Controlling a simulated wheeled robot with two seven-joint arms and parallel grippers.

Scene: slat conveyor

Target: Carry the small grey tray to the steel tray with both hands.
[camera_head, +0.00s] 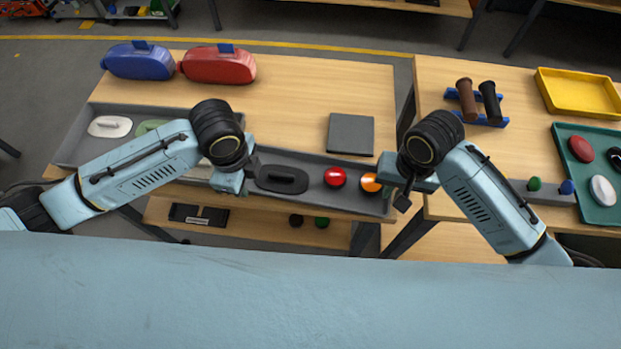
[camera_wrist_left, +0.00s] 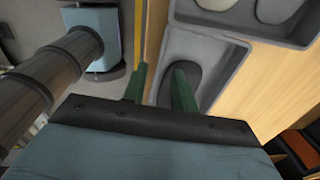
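A small grey tray (camera_head: 312,160) lies at the front edge of the middle table. It holds a black handled piece (camera_head: 281,179), a red ball (camera_head: 335,177) and an orange-and-white ball (camera_head: 370,182). Another grey tray (camera_head: 78,150), at the left, holds a white piece and a green piece; I cannot tell if it is the steel one. My left gripper (camera_head: 236,186) is at the small tray's left end. In the left wrist view its green fingers (camera_wrist_left: 160,88) stand apart near the tray rim (camera_wrist_left: 215,36). My right gripper (camera_head: 404,196) is at the right end, its fingers unclear.
A dark grey square plate (camera_head: 350,134) lies behind the small tray. Blue (camera_head: 139,61) and red (camera_head: 217,65) cases stand at the back left. The right table holds a yellow tray (camera_head: 580,88) and a green tray (camera_head: 592,211). The middle table's back centre is clear.

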